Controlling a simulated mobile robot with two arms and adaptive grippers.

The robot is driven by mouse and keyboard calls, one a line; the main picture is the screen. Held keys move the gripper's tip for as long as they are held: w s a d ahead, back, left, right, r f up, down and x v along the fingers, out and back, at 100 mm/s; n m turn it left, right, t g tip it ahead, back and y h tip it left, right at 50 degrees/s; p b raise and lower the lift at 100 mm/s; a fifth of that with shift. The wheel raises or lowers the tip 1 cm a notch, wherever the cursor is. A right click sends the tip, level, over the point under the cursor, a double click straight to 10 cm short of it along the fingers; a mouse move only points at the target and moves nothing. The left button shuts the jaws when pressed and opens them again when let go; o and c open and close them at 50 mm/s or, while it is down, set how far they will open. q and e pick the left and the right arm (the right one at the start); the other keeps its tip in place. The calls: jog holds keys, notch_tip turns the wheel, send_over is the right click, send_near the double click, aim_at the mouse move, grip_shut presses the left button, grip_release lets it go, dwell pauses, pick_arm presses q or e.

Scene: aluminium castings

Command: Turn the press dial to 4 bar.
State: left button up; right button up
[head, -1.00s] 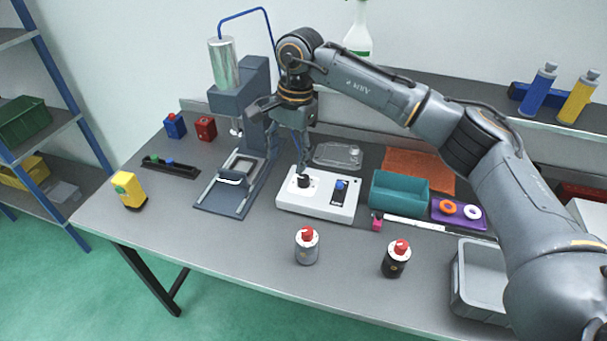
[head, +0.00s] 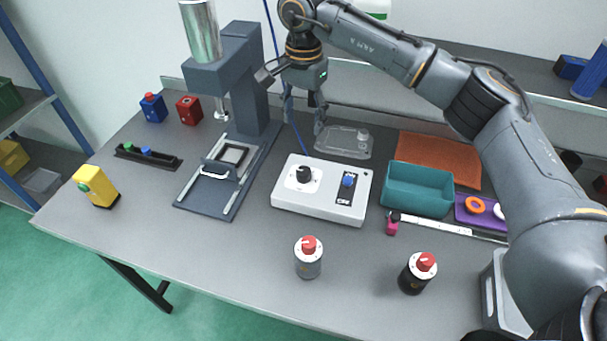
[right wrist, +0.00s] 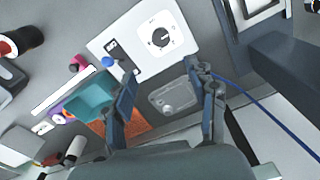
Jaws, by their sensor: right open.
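The press dial is a black knob (head: 303,174) on a white round scale, at the left of a white control box (head: 330,212). The knob also shows in the right wrist view (right wrist: 160,38); the scale is too small to read. A blue knob (head: 349,180) sits on a dark strip at the box's right. The grey press (head: 232,90) stands left of the box. My right gripper (head: 304,118) is open and empty, behind and above the box, apart from the dial. In the right wrist view its fingers (right wrist: 160,75) are spread below the box. My left gripper is not in view.
A teal bin (head: 418,196), an orange mat (head: 440,160) and a clear tray (head: 343,143) lie right of and behind the box.

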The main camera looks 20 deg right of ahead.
jog(key=f, duration=0.2)
send_over(303, 171)
notch_tip(303, 171, down, 4)
notch_tip(303, 171, down, 9)
jog(key=shift+f+p, duration=0.15)
jog(key=shift+p, duration=1.05)
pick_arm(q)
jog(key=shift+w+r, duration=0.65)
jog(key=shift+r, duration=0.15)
pick_arm(e)
jog(key=shift+f, duration=0.55)
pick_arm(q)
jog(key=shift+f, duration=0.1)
pick_arm(e)
jog(key=c, duration=1.1)
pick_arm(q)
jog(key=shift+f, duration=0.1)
pick_arm(e)
jog(key=shift+c, duration=0.2)
